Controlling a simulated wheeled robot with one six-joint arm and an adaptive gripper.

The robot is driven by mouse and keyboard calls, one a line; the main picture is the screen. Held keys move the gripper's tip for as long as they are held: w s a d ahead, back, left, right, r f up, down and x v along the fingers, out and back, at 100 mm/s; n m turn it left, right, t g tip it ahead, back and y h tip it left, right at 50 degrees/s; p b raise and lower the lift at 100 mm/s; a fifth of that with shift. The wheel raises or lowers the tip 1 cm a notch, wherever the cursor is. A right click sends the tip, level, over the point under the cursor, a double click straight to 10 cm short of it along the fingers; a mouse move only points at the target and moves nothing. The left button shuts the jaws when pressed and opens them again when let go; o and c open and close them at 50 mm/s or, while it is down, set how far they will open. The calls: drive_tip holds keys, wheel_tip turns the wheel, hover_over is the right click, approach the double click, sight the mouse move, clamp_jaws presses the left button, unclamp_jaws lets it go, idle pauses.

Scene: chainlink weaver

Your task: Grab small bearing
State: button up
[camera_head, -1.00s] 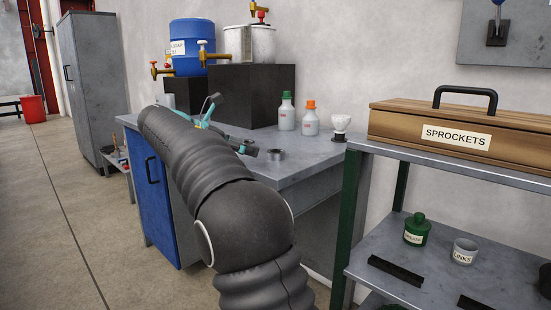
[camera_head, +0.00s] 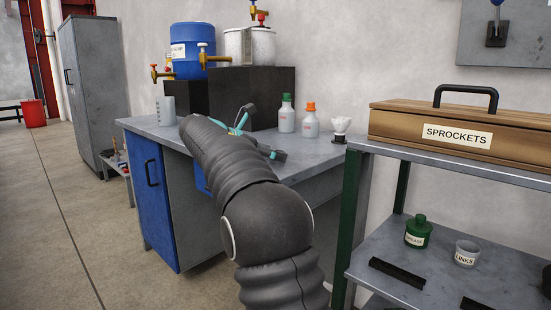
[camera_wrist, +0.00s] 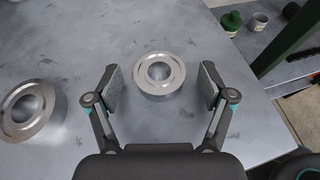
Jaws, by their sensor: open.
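The small bearing (camera_wrist: 160,72), a shiny metal ring with a round centre, lies flat on the grey workbench (camera_wrist: 130,25) in the wrist view. My gripper (camera_wrist: 160,87) is open, with one finger to the left and one to the right of the small bearing. A gap shows between each finger and the ring; the exact height of the fingertips is hard to tell. A larger metal bearing (camera_wrist: 33,110) lies to the left, outside the fingers. In the head view my gripper (camera_head: 262,138) is over the bench, and I cannot make out either bearing there.
A white bottle with a green cap (camera_head: 287,115), one with an orange cap (camera_head: 309,120) and a white cup-like item (camera_head: 340,128) stand at the bench's back. A clear beaker (camera_head: 166,112) stands left. A shelf with the sprockets box (camera_head: 450,132) is close on the right.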

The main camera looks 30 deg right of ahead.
drive_tip(key=c, duration=1.3)
